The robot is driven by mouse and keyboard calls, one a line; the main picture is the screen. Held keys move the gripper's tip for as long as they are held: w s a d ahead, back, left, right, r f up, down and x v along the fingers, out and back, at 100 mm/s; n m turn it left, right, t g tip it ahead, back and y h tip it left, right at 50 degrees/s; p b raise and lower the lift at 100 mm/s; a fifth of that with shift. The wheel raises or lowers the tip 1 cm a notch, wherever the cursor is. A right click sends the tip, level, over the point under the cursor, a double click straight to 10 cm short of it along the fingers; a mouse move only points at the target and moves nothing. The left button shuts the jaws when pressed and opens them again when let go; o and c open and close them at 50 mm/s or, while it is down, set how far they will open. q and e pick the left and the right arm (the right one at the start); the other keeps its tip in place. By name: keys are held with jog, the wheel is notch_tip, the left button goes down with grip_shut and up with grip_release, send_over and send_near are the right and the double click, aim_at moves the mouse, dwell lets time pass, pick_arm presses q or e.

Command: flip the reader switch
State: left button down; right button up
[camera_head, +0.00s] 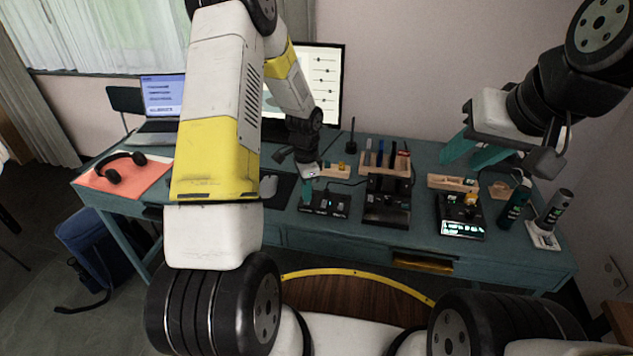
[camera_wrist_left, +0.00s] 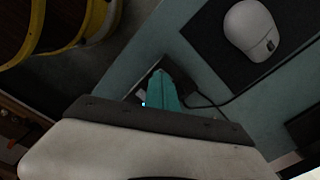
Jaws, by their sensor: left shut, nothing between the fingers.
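A low black box with small lights and a cable, which looks like the reader (camera_head: 325,206), sits on the table right of the mouse. Its switch is too small to make out. My left gripper (camera_head: 307,195) points down at the box's left end, shut and empty; I cannot tell whether it touches. In the left wrist view its teal fingers (camera_wrist_left: 167,92) are together and hide most of the box, leaving a dark edge and a blue light. My right gripper (camera_head: 465,161) is open and empty above the table's right side.
On the teal table (camera_head: 340,238) are a mouse (camera_head: 268,187), a black device (camera_head: 385,208), a rack of pens (camera_head: 386,158), a lit-display device (camera_head: 461,222) and a dark bottle (camera_head: 515,200). Headphones (camera_head: 122,167) and a laptop (camera_head: 160,105) are at left. A monitor (camera_head: 325,85) stands behind.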

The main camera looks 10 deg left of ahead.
pick_arm(q)
jog(key=shift+f, duration=0.65)
jog(key=shift+r, duration=3.5)
